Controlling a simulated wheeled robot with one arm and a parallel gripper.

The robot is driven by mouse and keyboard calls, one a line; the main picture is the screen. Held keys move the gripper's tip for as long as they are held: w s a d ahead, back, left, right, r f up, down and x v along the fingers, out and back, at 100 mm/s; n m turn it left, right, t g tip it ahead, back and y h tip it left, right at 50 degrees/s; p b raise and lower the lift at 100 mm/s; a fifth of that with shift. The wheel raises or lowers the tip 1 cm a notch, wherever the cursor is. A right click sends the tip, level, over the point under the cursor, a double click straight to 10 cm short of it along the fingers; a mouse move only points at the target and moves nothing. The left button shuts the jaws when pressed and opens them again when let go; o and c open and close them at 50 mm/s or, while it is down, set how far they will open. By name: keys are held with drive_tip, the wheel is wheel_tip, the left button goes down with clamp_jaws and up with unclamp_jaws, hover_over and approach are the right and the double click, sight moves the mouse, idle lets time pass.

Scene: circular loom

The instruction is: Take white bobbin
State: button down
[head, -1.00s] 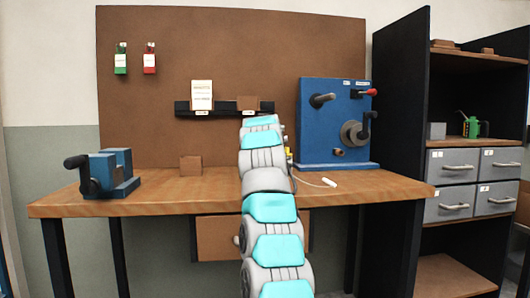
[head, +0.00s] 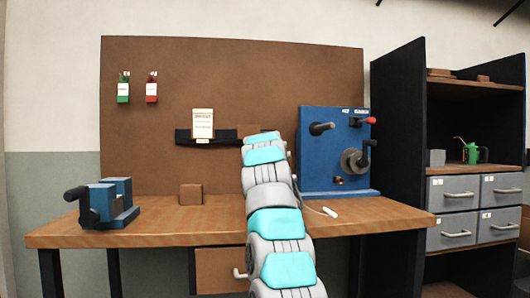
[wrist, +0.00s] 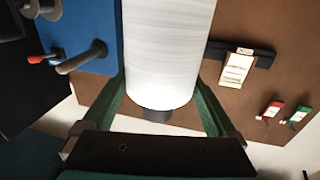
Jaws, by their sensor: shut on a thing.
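The white bobbin (wrist: 165,45) fills the top middle of the wrist view, a broad pale cylinder with a dark stub (wrist: 157,115) at its near end. My gripper (wrist: 164,92) is shut on it, with one green finger at each side. The bobbin's far end runs out of the top of the picture. In the head view my own arm hides the gripper and the bobbin.
A blue machine (head: 335,130) with handles stands right of my arm. A small white piece on a cord (head: 330,212) lies on the wooden bench (head: 150,232). A brown block (head: 190,195) and a blue vise (head: 112,200) stand at left. Shelves with grey drawers (head: 452,193) are at right.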

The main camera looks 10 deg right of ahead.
drive_tip(key=s+d+r+b, duration=0.1)
drive_tip(key=s+d+b, duration=0.2)
drive_tip(key=s+b, duration=0.5)
drive_tip(key=shift+s+d+r+b, duration=0.15)
drive_tip(key=shift+s+d+b, duration=0.2)
drive_tip(key=shift+s, duration=2.8)
drive_tip(key=shift+a, duration=0.1)
drive_tip(key=shift+c, duration=1.2)
unclamp_jaws()
clamp_jaws()
drive_tip(key=shift+a, duration=0.1)
